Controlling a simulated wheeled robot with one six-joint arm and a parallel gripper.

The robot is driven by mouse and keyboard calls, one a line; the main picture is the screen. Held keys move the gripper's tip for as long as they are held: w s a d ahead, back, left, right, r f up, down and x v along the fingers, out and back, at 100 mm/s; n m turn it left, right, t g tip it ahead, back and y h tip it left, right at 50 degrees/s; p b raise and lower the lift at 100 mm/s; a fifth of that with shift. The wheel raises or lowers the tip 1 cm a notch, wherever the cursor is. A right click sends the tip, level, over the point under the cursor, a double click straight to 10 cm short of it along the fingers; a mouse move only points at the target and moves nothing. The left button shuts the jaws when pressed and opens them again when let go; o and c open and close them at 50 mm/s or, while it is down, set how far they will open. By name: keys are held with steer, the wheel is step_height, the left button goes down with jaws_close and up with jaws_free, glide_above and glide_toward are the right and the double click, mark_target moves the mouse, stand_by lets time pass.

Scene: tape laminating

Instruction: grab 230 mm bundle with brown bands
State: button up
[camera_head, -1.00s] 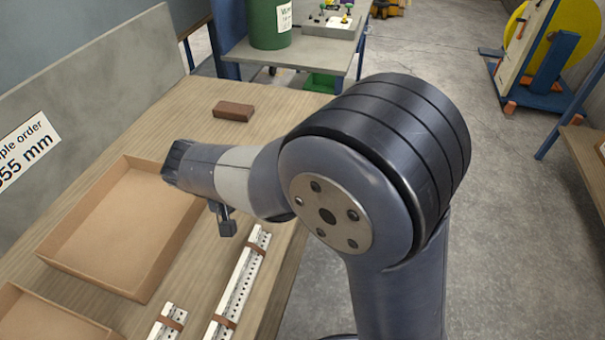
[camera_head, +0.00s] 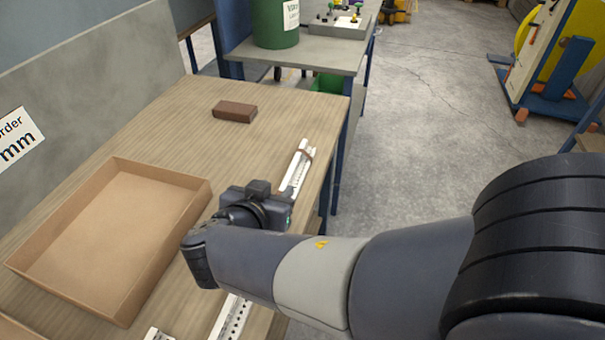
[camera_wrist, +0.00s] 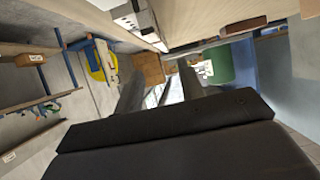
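One white perforated bundle (camera_head: 297,170) with a brown band near its far end lies along the right table edge; its near end is hidden behind my gripper. Another white bundle (camera_head: 233,313) lies nearer, mostly covered by my arm, and a short white piece (camera_head: 156,334) shows at the bottom edge. I cannot read their lengths. White bundle parts (camera_wrist: 140,18) also show at the top of the wrist view. My gripper (camera_head: 262,190) is over the table between the tray and the far bundle. In the wrist view its two fingers (camera_wrist: 160,82) stand apart, with nothing seen between them.
An open cardboard tray (camera_head: 110,235) fills the table's left side, with another tray corner (camera_head: 15,332) nearer. A brown block (camera_head: 234,111) lies farther back. A green bin (camera_head: 274,25) stands on a side table behind. Bare floor lies right of the table.

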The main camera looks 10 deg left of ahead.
mark_target(290, 171)
steer(key=x, duration=1)
steer(key=shift+w+a+r, duration=0.1)
steer(key=shift+w+r, duration=0.05)
steer(key=shift+c, duration=0.3)
jaws_close()
